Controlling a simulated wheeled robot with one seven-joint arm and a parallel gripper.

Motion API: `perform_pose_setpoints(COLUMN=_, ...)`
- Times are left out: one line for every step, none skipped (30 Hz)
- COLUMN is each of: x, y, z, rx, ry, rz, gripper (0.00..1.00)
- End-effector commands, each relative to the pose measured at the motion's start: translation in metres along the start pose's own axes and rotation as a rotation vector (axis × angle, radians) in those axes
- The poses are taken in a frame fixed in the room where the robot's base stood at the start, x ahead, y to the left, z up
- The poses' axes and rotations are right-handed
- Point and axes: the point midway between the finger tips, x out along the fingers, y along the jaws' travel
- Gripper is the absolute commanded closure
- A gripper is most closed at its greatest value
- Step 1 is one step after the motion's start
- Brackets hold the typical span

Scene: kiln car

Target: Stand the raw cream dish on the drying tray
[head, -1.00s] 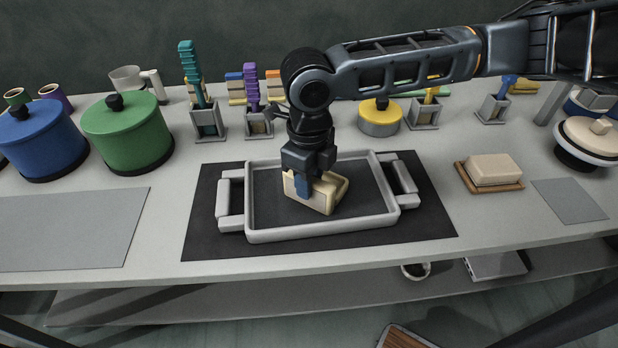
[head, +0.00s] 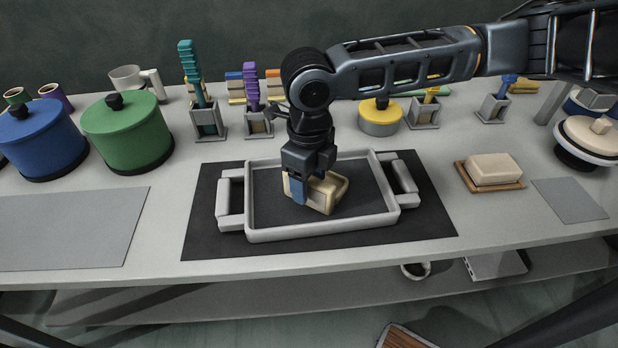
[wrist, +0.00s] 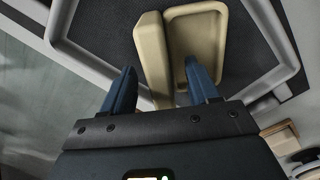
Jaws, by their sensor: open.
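The cream dish (head: 330,192) is inside the grey drying tray (head: 320,229), near its middle. In the wrist view the dish (wrist: 197,42) shows a shallow recessed face and a thick slab-like part beside it. My gripper (head: 299,196) is down at the dish, pointing into the tray. In the wrist view my gripper (wrist: 160,88) is open, one finger on each side of the slab-like part, with the right finger over the recess. Whether the fingers touch the dish cannot be told. The dish's underside is hidden.
The tray stands on a dark mat (head: 215,248). A green pot (head: 128,138) and blue pot (head: 40,145) stand at left. A covered butter dish (head: 494,170) is at right. Tool holders and a yellow-lidded pot (head: 380,118) line the back.

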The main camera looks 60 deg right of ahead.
Motion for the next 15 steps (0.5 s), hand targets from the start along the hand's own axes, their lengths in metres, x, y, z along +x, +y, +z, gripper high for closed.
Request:
perform_pose_setpoints(x=0.000, y=0.000, z=0.000, rx=0.000, ry=0.000, rz=0.000, gripper=0.40)
perform_pose_setpoints(x=0.000, y=0.000, z=0.000, rx=0.000, ry=0.000, rz=0.000, gripper=0.40)
perform_pose_setpoints(x=0.000, y=0.000, z=0.000, rx=0.000, ry=0.000, rz=0.000, gripper=0.40)
perform_pose_setpoints(x=0.000, y=0.000, z=0.000, rx=0.000, ry=0.000, rz=0.000, gripper=0.40)
perform_pose_setpoints(x=-0.001, y=0.000, z=0.000, rx=0.000, ry=0.000, rz=0.000, gripper=0.40)
perform_pose_setpoints(x=-0.002, y=0.000, z=0.000, rx=0.000, ry=0.000, rz=0.000, gripper=0.40)
perform_pose_setpoints(x=-0.002, y=0.000, z=0.000, rx=0.000, ry=0.000, rz=0.000, gripper=0.40)
perform_pose_setpoints(x=-0.003, y=0.000, z=0.000, rx=0.000, ry=0.000, rz=0.000, gripper=0.40)
perform_pose_setpoints(x=-0.004, y=0.000, z=0.000, rx=0.000, ry=0.000, rz=0.000, gripper=0.40)
perform_pose_setpoints(x=-0.005, y=0.000, z=0.000, rx=0.000, ry=0.000, rz=0.000, gripper=0.40)
perform_pose_setpoints(x=-0.007, y=0.000, z=0.000, rx=0.000, ry=0.000, rz=0.000, gripper=0.40)
perform_pose_setpoints(x=-0.008, y=0.000, z=0.000, rx=0.000, ry=0.000, rz=0.000, gripper=0.40)
perform_pose_setpoints(x=-0.009, y=0.000, z=0.000, rx=0.000, ry=0.000, rz=0.000, gripper=0.40)
perform_pose_setpoints(x=-0.011, y=0.000, z=0.000, rx=0.000, ry=0.000, rz=0.000, gripper=0.40)
perform_pose_setpoints(x=-0.012, y=0.000, z=0.000, rx=0.000, ry=0.000, rz=0.000, gripper=0.40)
